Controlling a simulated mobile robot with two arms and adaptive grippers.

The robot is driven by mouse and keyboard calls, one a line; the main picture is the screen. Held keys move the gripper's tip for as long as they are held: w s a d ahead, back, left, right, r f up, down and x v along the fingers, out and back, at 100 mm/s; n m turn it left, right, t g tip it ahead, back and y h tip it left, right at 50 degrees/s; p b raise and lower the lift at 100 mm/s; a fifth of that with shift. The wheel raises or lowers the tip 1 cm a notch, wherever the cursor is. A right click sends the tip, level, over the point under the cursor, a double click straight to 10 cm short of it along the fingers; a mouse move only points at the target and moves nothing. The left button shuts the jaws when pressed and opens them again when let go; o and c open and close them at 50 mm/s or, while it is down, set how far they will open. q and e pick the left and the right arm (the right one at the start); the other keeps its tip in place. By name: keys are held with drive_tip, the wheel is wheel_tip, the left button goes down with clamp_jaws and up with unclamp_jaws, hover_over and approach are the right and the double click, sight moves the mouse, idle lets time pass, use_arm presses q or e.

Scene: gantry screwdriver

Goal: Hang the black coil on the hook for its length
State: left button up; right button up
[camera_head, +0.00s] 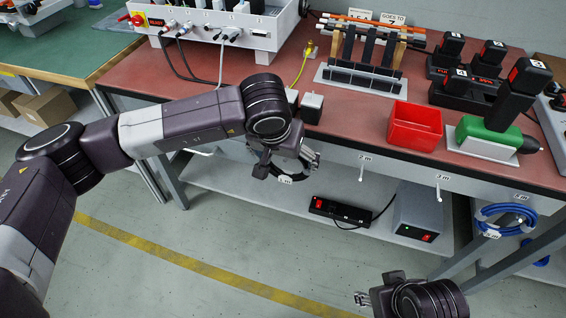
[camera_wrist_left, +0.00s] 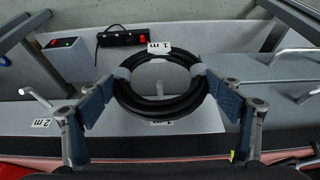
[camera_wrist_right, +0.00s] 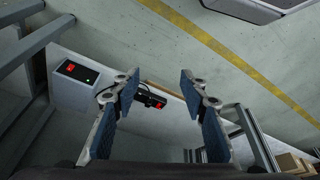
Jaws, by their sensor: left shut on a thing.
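The black coil (camera_wrist_left: 160,108) with a white 1 m tag (camera_wrist_left: 158,46) is between the fingers of my left gripper (camera_wrist_left: 160,90), which is shut on its two sides. In the head view my left gripper (camera_head: 300,163) is at the bench's front edge and hides much of the coil (camera_head: 288,179). The coil is in front of a bench label that it partly covers. Its hook is hidden, and I cannot tell whether the coil is on it. The hook (camera_head: 361,171) under the 2 m label is empty. My right gripper (camera_wrist_right: 160,90) is open and empty, low at the front.
Another empty hook (camera_head: 438,191) is under the 3 m label. A blue coil (camera_head: 505,212) hangs at the right. The lower shelf (camera_head: 270,195) holds a power strip (camera_head: 342,211) and a grey box (camera_head: 420,215). A red bin (camera_head: 414,126) stands on the bench.

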use_arm(q)
drive_tip(key=shift+w+d+f+b, duration=0.15)
drive_tip(key=shift+w+f+b, duration=0.25)
drive_tip(key=shift+f+b, duration=0.1)
use_arm(e)
drive_tip(key=shift+w+a+f+t, duration=0.15)
drive_tip(key=shift+w+t, duration=0.1)
drive_tip(key=shift+w, duration=0.35)
drive_tip(key=shift+w+a+f+t, duration=0.1)
drive_tip(key=shift+w+t, duration=0.2)
drive_tip(key=shift+w, duration=0.25)
drive_tip(key=shift+w+a+f+t, duration=0.15)
drive_tip(key=shift+w+t, duration=0.1)
drive_tip(key=shift+w, duration=0.35)
drive_tip(key=shift+s+f, duration=0.1)
drive_tip(key=shift+s, duration=0.05)
use_arm(q)
drive_tip(key=o, duration=1.2)
use_arm(e)
drive_tip(key=shift+s+f, duration=0.1)
drive_tip(key=shift+s, duration=0.15)
drive_tip(key=shift+a, duration=0.1)
